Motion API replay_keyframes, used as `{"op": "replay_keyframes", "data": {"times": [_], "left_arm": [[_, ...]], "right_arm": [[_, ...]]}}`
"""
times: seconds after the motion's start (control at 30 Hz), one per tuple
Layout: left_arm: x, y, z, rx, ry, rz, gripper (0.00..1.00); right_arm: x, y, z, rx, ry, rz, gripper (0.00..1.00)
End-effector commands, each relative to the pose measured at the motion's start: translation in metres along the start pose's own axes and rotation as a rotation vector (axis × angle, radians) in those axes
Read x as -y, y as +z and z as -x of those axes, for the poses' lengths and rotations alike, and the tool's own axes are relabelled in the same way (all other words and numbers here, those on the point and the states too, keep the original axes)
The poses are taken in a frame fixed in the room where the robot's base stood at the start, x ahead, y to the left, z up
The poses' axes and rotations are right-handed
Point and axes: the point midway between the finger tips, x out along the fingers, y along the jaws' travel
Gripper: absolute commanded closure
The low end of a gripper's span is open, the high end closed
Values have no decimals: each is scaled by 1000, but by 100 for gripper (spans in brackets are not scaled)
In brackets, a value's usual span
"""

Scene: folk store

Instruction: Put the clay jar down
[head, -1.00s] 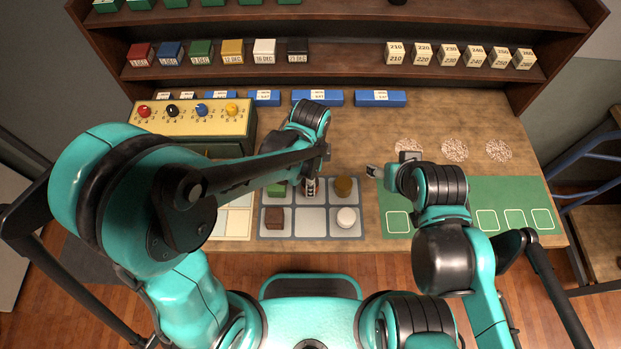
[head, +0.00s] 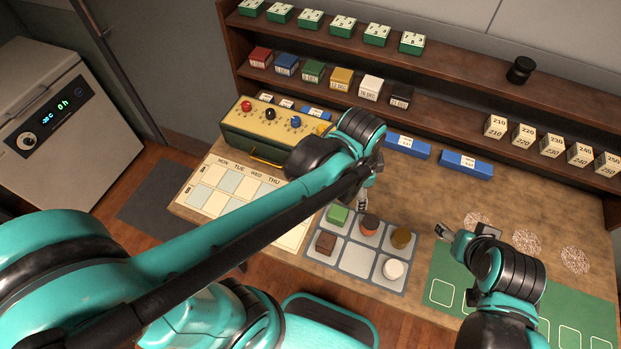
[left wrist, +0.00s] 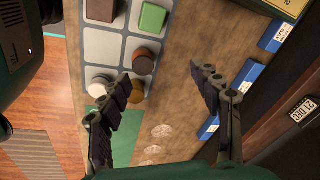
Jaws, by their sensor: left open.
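The clay jar (head: 369,224), reddish-brown with a dark top, stands in the back middle cell of the grey six-cell tray (head: 357,259).
The tray also holds a green block (head: 338,215), a dark brown block (head: 326,243), an ochre round piece (head: 401,238) and a white round piece (head: 393,269). The front middle cell is empty. A knobbed box (head: 268,128) and blue boxes (head: 466,165) stand behind. A green mat (head: 465,272) lies right.

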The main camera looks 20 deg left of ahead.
Motion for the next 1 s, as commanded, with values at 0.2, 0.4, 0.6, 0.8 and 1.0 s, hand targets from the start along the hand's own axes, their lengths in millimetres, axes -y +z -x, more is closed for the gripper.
{"op": "replay_keyframes", "data": {"times": [0.2,0.4,0.6,0.8,1.0], "left_arm": [[15,74,34,-177,-179,605,36],[18,111,44,-317,-267,954,36],[19,120,46,-365,-289,1057,36],[19,120,46,-365,-288,1056,36],[16,122,26,-364,-288,1055,36]], "right_arm": [[0,0,0,0,0,0,40],[0,0,0,0,0,0,40],[0,0,0,0,0,0,40],[0,0,0,0,0,0,40],[0,12,-16,0,0,0,40]]}}
